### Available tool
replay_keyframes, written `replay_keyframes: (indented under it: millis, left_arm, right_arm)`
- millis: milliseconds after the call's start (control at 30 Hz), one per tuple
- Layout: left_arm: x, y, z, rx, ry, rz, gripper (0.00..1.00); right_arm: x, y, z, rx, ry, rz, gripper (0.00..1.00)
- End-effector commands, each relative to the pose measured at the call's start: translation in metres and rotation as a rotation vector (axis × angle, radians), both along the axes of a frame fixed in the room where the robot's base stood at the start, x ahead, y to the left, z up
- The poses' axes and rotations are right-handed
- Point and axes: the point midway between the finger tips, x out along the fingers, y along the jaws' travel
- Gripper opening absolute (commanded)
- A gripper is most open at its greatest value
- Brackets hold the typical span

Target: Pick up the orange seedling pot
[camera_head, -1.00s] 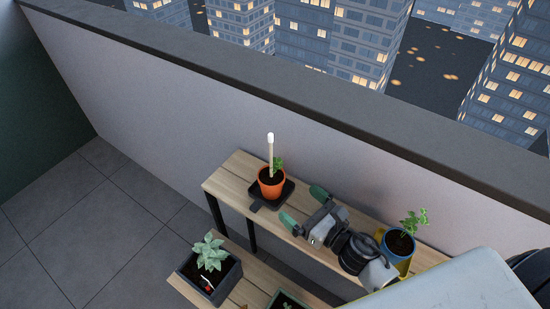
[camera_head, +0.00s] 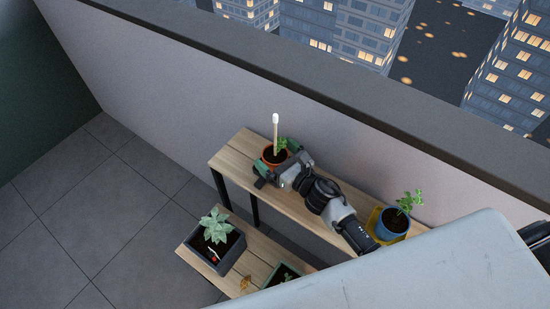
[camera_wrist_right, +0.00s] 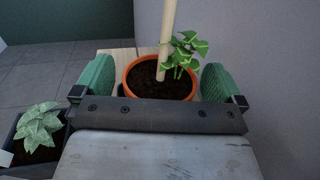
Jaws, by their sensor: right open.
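The orange seedling pot (camera_head: 270,158) stands near the left end of the upper wooden shelf, with dark soil, a small green plant and a pale upright stake. In the right wrist view the pot (camera_wrist_right: 128,84) sits between the two green fingers of my right gripper (camera_wrist_right: 158,84). My right gripper (camera_head: 279,162) is open, with one finger on each side of the pot. I cannot tell whether the fingers touch it. In the head view the gripper hides part of the pot and its dark tray. My left gripper is not in view.
A blue pot (camera_head: 392,224) with a seedling stands on a yellow saucer at the shelf's right, near my right arm. A lower bench (camera_head: 254,252) holds a dark square planter (camera_head: 216,262) and a green planter (camera_head: 287,274). A wall (camera_head: 180,85) runs behind the shelf.

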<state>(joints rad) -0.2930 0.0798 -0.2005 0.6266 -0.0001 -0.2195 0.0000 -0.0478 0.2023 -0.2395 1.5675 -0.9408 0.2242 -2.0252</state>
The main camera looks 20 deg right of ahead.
Motion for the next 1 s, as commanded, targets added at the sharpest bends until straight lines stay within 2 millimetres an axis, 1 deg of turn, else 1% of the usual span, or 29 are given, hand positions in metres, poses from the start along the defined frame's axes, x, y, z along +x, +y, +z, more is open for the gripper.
replay_keyframes:
  millis: [167,267,500,533,733,800,867,967,1000]
  left_arm:
    - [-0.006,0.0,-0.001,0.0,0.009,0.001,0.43]
    - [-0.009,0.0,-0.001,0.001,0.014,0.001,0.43]
    - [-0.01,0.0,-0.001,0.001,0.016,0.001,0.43]
    - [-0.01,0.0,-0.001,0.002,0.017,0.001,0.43]
    - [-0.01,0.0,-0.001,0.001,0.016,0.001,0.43]
    - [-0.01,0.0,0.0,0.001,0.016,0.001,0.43]
    - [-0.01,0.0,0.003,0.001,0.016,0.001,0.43]
    - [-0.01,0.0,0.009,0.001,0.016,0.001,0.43]
    - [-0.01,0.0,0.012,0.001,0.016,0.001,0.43]
  right_arm:
    - [0.0,0.0,0.0,0.0,0.0,0.0,1.0]
    - [0.0,0.0,0.0,0.0,0.0,0.0,0.86]
    - [0.0,0.0,0.0,0.0,0.001,0.0,0.49]
    - [0.0,0.0,0.0,0.0,0.0,0.0,0.46]
    - [0.0,0.0,0.001,0.0,-0.001,0.0,0.46]
    - [0.0,-0.001,0.005,-0.002,-0.002,0.0,0.46]
    - [0.0,-0.001,0.012,-0.003,-0.004,0.001,0.46]
    - [0.0,-0.001,0.03,-0.005,-0.006,0.002,0.46]
    - [0.0,-0.001,0.04,-0.006,-0.006,0.003,0.46]
